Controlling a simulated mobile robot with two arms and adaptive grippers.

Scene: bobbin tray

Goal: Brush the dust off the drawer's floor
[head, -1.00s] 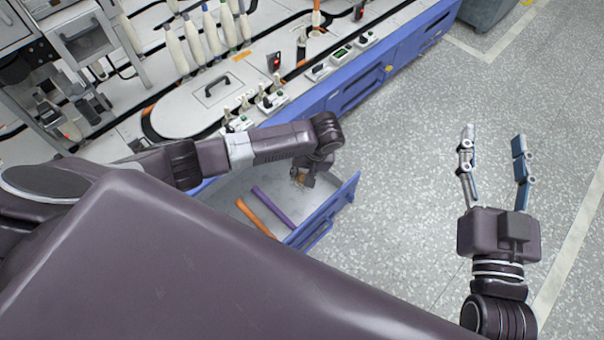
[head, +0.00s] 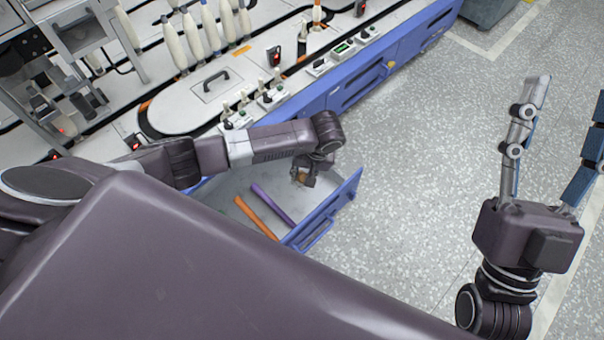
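The pulled-out drawer (head: 350,192) has a blue front and a pale grey floor. An orange stick (head: 256,217) and a purple stick (head: 272,205) lie on that floor. My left gripper (head: 307,178) points down into the drawer near its far right corner. A small tan piece (head: 302,177) shows at its fingers; it may be part of a brush, but the wrist hides most of it. I cannot make out the dust. My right gripper (head: 566,110) is open and empty, fingers up, over the floor at right.
The blue-fronted bench (head: 400,60) carries white bobbins (head: 193,38), a lid with a black handle (head: 210,85) and small switch boxes. My body covers the drawer's near left part. The speckled floor (head: 420,180) right of the drawer is clear.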

